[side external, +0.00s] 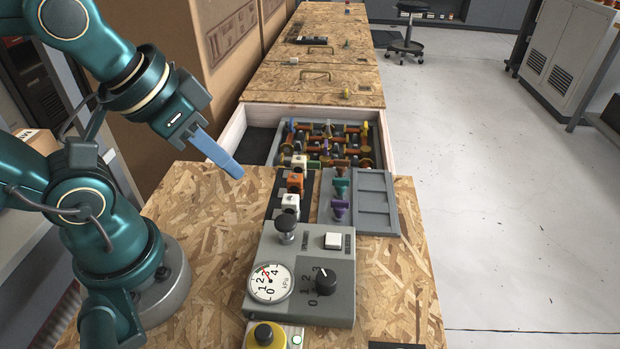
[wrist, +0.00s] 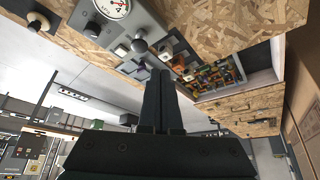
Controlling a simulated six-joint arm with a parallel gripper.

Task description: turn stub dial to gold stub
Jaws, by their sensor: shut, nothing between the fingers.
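A black rotary dial (side external: 325,281) with printed numbers sits on the grey control box (side external: 305,240), right of a round kPa gauge (side external: 269,282). I cannot tell whether it is the stub dial, nor read its pointer surely. In the wrist view the dial (wrist: 93,30) is small, near the gauge (wrist: 112,8). A drawer (side external: 388,140) holds a cluster of orange, yellow and blue stub-like fittings (side external: 325,146); I cannot single out a gold one. My gripper (side external: 238,173) is shut and empty, in the air left of the fittings. It also shows in the wrist view (wrist: 158,75).
A black plunger (side external: 287,224) and white button (side external: 333,240) stand on the box. Orange and white blocks (side external: 294,184) and teal and purple handles (side external: 340,188) stand behind it. The wooden bench is clear at left.

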